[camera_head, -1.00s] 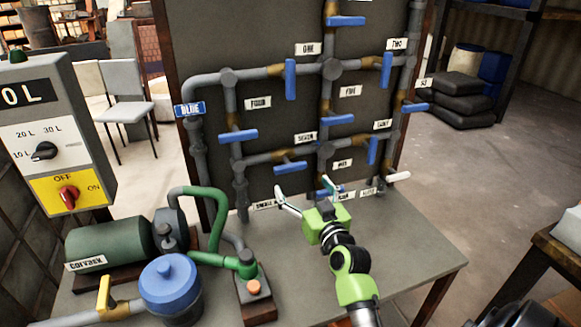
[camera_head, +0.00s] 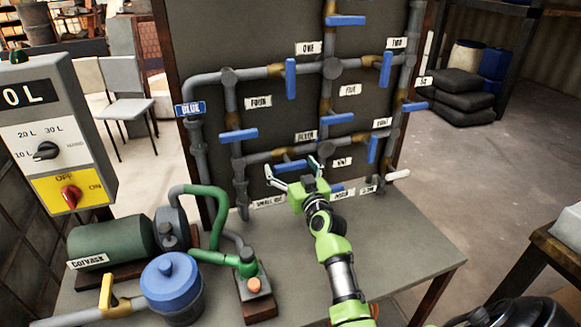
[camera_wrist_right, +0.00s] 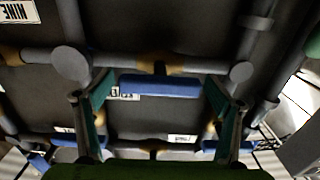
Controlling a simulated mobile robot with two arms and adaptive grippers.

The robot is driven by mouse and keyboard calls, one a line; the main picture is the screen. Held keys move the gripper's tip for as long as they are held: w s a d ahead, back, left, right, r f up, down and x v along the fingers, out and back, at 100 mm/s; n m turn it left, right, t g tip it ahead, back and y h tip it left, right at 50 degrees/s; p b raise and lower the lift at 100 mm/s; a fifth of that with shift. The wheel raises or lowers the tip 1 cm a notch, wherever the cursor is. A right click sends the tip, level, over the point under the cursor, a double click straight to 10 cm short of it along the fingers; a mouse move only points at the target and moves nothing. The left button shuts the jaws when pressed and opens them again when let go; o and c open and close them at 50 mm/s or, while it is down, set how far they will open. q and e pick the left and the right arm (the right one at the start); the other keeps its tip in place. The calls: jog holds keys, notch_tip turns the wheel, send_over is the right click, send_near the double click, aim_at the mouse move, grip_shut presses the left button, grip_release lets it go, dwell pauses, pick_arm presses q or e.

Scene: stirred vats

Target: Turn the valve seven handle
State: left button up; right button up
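The valve seven handle (camera_head: 290,166) is a blue bar below the label SEVEN (camera_head: 305,137) on the dark pipe panel. It lies roughly level, along its horizontal pipe. My right gripper (camera_head: 293,168) is open in front of it, with one finger towards each end. In the right wrist view the blue handle (camera_wrist_right: 160,85) lies between the spread fingers of my right gripper (camera_wrist_right: 158,102), with a gap on both sides. I cannot tell how deep the handle sits between the fingers. My left gripper is not in view.
Other blue handles are close by, such as one at left (camera_head: 238,135) and one at right (camera_head: 372,149). The grey table (camera_head: 400,255) carries a green motor (camera_head: 110,243), a blue-lidded vessel (camera_head: 170,280) and a green pipe (camera_head: 215,215). The table's right part is clear.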

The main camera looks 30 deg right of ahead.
jog(key=c, duration=0.9)
jog(key=shift+m, duration=0.3)
jog(key=m+p, duration=0.1)
jog(key=m, duration=0.1)
jog(key=shift+m, duration=0.4)
jog(key=m+p, duration=0.1)
jog(key=m, duration=0.2)
jog(key=shift+m, duration=0.4)
jog(key=m+p, duration=0.1)
jog(key=m, duration=0.9)
jog(key=shift+p, duration=0.35)
jog(key=shift+m, duration=0.5)
jog(key=o, duration=1.1)
